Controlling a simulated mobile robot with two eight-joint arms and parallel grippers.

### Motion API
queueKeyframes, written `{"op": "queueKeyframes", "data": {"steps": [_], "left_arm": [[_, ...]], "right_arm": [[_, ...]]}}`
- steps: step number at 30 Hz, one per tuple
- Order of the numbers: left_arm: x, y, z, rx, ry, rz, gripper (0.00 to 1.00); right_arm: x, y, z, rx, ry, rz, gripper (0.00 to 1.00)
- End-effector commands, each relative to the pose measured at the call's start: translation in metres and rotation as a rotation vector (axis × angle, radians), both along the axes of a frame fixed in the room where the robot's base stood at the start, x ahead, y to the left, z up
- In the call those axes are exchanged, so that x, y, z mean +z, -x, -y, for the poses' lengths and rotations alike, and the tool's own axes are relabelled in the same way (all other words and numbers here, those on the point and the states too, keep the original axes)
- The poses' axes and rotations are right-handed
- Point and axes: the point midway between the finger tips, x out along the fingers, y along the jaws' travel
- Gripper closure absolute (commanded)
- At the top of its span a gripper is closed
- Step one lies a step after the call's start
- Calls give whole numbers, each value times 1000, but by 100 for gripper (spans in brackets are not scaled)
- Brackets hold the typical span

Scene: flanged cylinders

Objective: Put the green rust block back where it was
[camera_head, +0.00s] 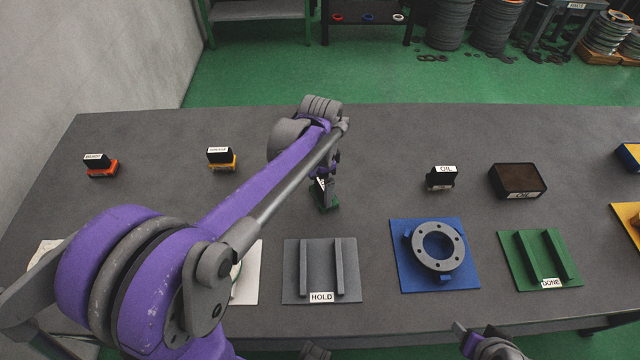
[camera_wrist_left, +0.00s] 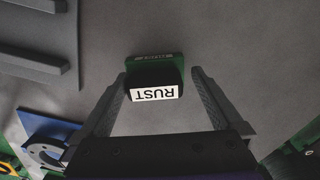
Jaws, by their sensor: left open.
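The green rust block (camera_wrist_left: 155,75) has a dark top part with a white RUST label and a green base. In the left wrist view it stands on the grey table between the two fingers of my left gripper (camera_wrist_left: 160,95), which is open.
An orange-based block (camera_head: 100,166), a yellow-based block (camera_head: 220,158) and the OIL block (camera_head: 441,178) stand in a back row with a dark box (camera_head: 518,180). In front lie the HOLD plate (camera_head: 321,272), a blue plate (camera_head: 470,270) with a flanged ring (camera_head: 458,248), and the green DONE plate (camera_head: 515,250).

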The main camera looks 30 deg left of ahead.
Motion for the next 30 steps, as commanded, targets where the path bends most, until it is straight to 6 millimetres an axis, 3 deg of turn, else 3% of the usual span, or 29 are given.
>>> {"op": "queueKeyframes", "data": {"steps": [16,21,30], "left_arm": [[104,0,0,0,0,0,0],[117,0,0,0,0,0,0],[118,0,0,0,0,0,0]], "right_arm": [[11,-3,0,0,0,6,35],[12,-3,0,0,0,6,35],[12,-3,0,0,0,6,35]]}}
